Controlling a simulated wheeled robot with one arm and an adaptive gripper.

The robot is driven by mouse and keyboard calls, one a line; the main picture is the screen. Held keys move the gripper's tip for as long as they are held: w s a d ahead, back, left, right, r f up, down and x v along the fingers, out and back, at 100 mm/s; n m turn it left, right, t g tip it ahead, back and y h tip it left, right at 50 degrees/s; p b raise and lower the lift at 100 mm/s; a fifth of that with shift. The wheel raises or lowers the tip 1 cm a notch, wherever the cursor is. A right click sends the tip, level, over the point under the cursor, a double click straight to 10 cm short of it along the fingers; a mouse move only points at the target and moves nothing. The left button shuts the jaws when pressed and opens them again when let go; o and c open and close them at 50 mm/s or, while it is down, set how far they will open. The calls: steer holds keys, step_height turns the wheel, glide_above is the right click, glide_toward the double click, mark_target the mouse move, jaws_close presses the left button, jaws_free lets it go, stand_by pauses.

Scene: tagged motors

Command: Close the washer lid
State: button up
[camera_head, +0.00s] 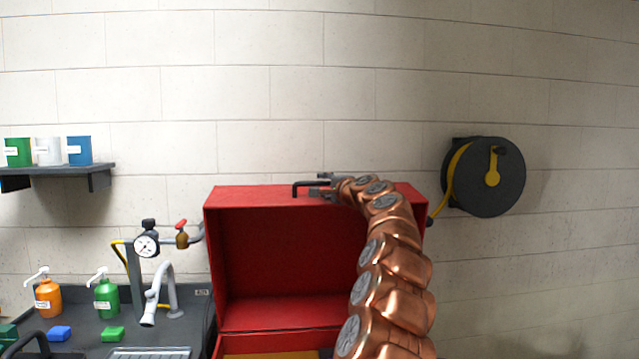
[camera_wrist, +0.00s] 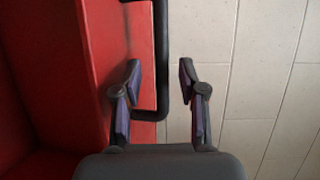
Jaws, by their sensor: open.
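The red washer lid (camera_head: 285,250) stands raised, with its hollow inner side facing me, above the red washer body (camera_head: 285,341). A black bar handle (camera_head: 298,189) is on the lid's top edge. In the wrist view, the handle (camera_wrist: 161,35) runs between my two fingers, beside the red lid (camera_wrist: 95,60). My gripper (camera_head: 324,184) is at the top of the lid, next to the handle. In the wrist view, my gripper (camera_wrist: 160,72) is open, with a finger on each side of the bar. I see gaps between the fingers and the bar. My arm hides the lid's right part.
A dark counter (camera_head: 85,325) at the left holds an orange bottle (camera_head: 48,298), a green bottle (camera_head: 107,299) and a grey tap (camera_head: 160,290). A pressure gauge (camera_head: 146,244) stands close to the washer's left side. A hose reel (camera_head: 484,178) is on the wall at right.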

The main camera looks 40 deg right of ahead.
mark_target(320, 184)
steer(key=shift+w+d+r, duration=0.15)
steer(key=shift+w+d, duration=0.05)
steer(key=shift+w, duration=0.4)
steer(key=shift+p+x, duration=0.55)
steer(key=shift+x, duration=0.35)
steer(key=shift+w+a, duration=0.1)
jaws_close()
